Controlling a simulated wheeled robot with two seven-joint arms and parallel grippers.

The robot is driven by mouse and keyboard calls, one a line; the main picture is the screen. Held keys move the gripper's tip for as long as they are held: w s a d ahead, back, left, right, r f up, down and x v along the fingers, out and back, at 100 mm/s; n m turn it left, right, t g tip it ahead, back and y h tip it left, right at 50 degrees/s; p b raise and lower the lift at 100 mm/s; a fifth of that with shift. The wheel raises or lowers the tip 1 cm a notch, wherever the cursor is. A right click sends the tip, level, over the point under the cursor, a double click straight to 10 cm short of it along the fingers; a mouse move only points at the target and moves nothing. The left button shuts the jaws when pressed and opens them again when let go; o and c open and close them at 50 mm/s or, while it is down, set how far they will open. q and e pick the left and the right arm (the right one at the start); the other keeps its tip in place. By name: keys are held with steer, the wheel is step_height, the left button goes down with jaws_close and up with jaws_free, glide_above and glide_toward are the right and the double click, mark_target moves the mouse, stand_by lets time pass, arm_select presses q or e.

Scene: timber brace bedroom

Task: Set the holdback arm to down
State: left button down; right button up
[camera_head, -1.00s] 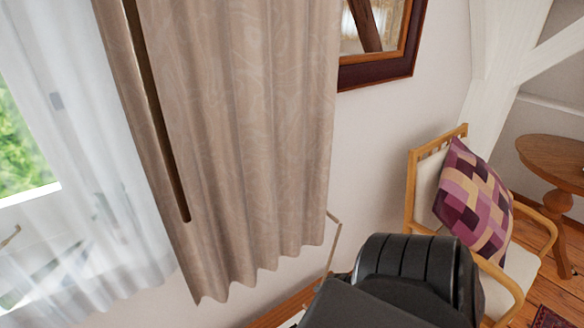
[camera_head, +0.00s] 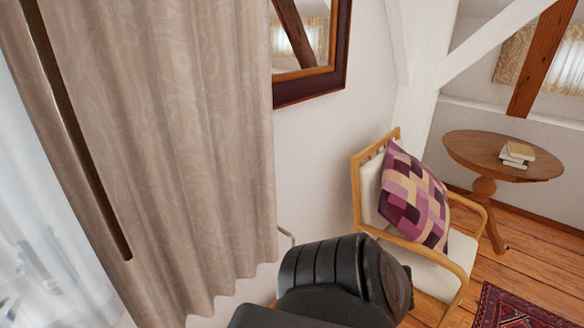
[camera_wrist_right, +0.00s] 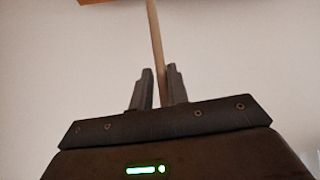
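The holdback arm (camera_head: 287,233) shows in the head view as a thin pale bent bar beside the lower right edge of the beige curtain (camera_head: 175,150). My black right arm covers its lower part. In the right wrist view a thin tan bar, seemingly the holdback arm (camera_wrist_right: 155,40), runs down from the top edge to my right gripper (camera_wrist_right: 160,75). The gripper's two fingers stand a little apart with the bar between or just behind them. A narrow gap shows, so the fingers do not look closed on it. My left gripper is in neither view.
A wooden armchair (camera_head: 458,275) with a patchwork cushion (camera_head: 414,195) stands to the right of my arm. Behind it is a round table (camera_head: 470,150) with books (camera_head: 517,153). A dark-framed mirror (camera_head: 318,86) hangs above. A sheer curtain (camera_head: 35,230) is at left.

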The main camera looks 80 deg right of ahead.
steer(key=o, duration=0.3)
steer(key=shift+s+d, duration=0.15)
steer(key=shift+d, duration=0.1)
steer(key=shift+o, duration=0.2)
steer(key=shift+a, duration=0.1)
steer(key=p+v, duration=0.1)
steer(key=v, duration=0.9)
steer(key=shift+s+r, duration=0.2)
steer(key=shift+r, duration=0.05)
